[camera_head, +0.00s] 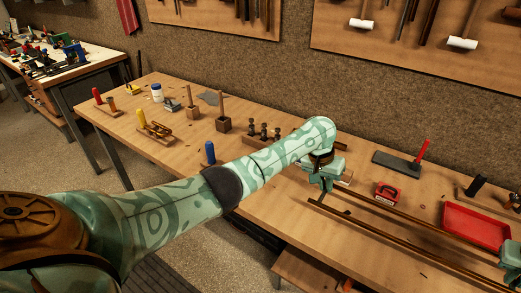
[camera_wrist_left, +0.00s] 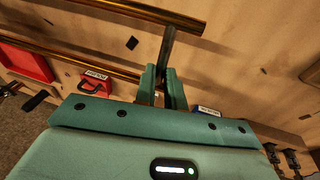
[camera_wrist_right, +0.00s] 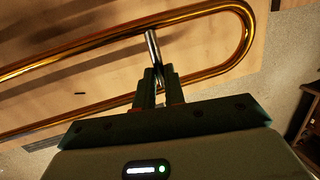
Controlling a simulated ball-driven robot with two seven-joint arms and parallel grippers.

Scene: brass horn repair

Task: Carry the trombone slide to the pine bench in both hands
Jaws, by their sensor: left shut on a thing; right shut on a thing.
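The trombone slide (camera_head: 420,222) is two long parallel brass tubes over the light wood bench (camera_head: 280,220) at right in the head view. My left gripper (camera_head: 323,183) is shut on the slide's crosspiece near one end. In the left wrist view the fingers (camera_wrist_left: 163,80) pinch this dark brace between the tubes. My right gripper (camera_head: 512,262), partly cut off at the right edge, is shut on a silver brace (camera_wrist_right: 152,46) near the slide's curved bow (camera_wrist_right: 247,32). Tube shadows fall on the wood; the exact height is unclear.
A red tray (camera_head: 478,228), a red box (camera_head: 387,193) and a dark block with a red handle (camera_head: 396,163) sit behind the slide. Wooden blocks and small tools fill the bench's left part. Another cluttered table (camera_head: 55,70) stands far left.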

